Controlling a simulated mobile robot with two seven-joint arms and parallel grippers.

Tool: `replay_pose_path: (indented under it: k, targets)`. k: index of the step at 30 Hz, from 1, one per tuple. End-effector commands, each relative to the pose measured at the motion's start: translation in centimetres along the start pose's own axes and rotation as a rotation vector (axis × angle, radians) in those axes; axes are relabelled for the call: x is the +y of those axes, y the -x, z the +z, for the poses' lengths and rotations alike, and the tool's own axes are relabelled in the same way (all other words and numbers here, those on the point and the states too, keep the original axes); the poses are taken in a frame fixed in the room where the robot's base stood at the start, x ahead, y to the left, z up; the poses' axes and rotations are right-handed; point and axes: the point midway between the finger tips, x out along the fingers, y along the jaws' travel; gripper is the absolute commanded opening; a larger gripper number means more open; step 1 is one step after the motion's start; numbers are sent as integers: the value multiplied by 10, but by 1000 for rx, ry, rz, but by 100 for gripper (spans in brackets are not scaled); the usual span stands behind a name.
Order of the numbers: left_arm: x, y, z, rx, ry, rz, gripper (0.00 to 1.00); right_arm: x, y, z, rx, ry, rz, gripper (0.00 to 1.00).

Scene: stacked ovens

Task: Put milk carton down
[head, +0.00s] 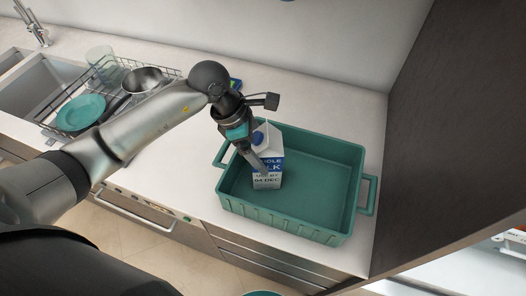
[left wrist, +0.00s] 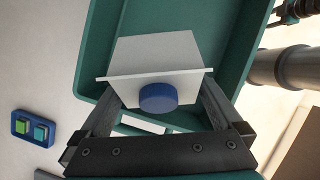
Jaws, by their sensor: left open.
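A white and blue milk carton (head: 268,160) with a blue cap stands upright inside the left part of a green tray (head: 318,205) on the counter. My left gripper (head: 258,160) is at the carton's upper left side in the head view. In the left wrist view, the carton top (left wrist: 155,60) and blue cap lie between the spread fingers of my left gripper (left wrist: 158,100). The gripper is open around the carton. The carton's base is partly hidden by the tray's front wall or the gripper. My right gripper is not in view.
A dish rack (head: 150,70) with a teal plate (head: 80,112), a metal bowl (head: 143,79) and a glass stands at the left beside the sink (head: 45,85). A dark cabinet panel (head: 455,110) rises at the right. The tray's right half is empty.

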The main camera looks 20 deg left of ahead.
Motion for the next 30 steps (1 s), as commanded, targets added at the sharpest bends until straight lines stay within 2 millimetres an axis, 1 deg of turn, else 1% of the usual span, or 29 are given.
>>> replay_pose_path:
  k: [1, 6, 9, 13, 18, 30]
  targets:
    - [1, 12, 0, 1, -2, 6, 100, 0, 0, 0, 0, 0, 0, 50]
    - [1, 50, 0, 1, -2, 6, 100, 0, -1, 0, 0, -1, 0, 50]
    - [1, 70, 0, 2, -1, 5, 100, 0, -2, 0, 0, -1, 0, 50]
    - [1, 88, 0, 1, -1, 3, 100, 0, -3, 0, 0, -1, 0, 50]
    - [0, 99, 0, 1, 1, 1, 100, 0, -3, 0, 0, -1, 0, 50]
    - [0, 100, 0, 1, 1, 0, 100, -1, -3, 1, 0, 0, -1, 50]
